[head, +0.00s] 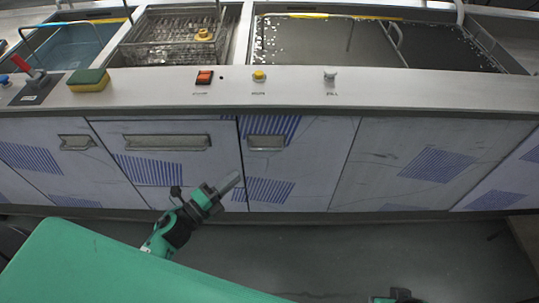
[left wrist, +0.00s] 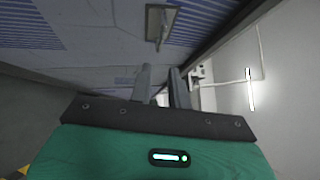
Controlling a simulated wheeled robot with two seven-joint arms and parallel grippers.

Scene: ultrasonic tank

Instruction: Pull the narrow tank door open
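The narrow tank door (head: 300,172) is a pale front panel with blue striped patches, right of the wider door in the head view. It looks closed, flush with the panels beside it. Its metal handle (head: 267,143) is at its upper left. My left gripper (head: 230,182) is in front of the cabinet, below and left of that handle, and holds nothing. In the left wrist view its two fingers (left wrist: 159,72) stand apart with a gap between them. A handle (left wrist: 161,24) shows beyond them, not touched. At the bottom edge a small part of my right gripper (head: 398,296) shows, fingers hidden.
A wider door (head: 200,175) with a long handle (head: 167,143) is left of the narrow door. Open floor (head: 310,250) lies before the cabinet.

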